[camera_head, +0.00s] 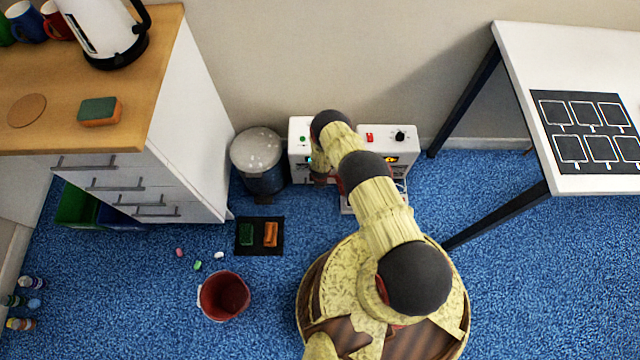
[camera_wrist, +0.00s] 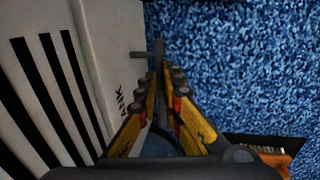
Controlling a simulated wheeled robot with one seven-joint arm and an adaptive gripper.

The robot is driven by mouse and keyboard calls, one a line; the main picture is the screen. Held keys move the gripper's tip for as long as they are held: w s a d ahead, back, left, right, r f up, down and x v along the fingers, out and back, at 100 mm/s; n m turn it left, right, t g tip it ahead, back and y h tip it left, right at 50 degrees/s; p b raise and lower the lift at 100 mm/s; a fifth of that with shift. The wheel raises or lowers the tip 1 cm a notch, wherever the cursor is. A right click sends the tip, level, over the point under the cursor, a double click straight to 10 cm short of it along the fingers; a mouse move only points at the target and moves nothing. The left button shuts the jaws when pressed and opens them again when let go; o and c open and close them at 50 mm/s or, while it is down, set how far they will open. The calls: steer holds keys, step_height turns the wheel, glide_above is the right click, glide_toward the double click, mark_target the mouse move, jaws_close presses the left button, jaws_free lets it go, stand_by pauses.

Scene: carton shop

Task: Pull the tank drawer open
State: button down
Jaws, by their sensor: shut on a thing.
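A white machine (camera_head: 300,132) with small lights, a red switch and a black knob stands on the floor against the wall, partly hidden behind my arm. In the wrist view, its white panel (camera_wrist: 120,45) carries black lettering, of which "NK" is readable; this appears to be the tank drawer's front. A grey handle (camera_wrist: 140,54) stands out from that panel. My gripper (camera_wrist: 158,68) is shut on the handle at its fingertips. In the head view my gripper is mostly hidden by my arm. I cannot tell how far the drawer is out.
A lidded bin (camera_head: 257,150) stands just left of the machine. A black mat (camera_head: 260,250) with a green and an orange block, a red bucket (camera_head: 224,297) and small pieces lie on the blue floor. A drawer cabinet (camera_head: 190,150) is at left, a white table (camera_head: 560,60) at right.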

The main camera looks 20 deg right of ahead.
steer(key=s+a+p, duration=0.4)
steer(key=s+p, duration=0.1)
steer(key=s, duration=0.8)
steer(key=shift+s+a+p, duration=0.2)
steer(key=shift+s+p, duration=0.15)
steer(key=shift+p, duration=0.05)
steer(key=c, duration=2.3)
jaws_free()
steer(key=shift+c, duration=0.2)
steer(key=o, duration=0.4)
steer(key=shift+c, duration=0.2)
steer(key=shift+o, duration=0.3)
step_height(320, 180, up, 12)
steer(key=s, duration=0.2)
steer(key=shift+a+f, duration=0.15)
steer(key=shift+a, duration=0.2)
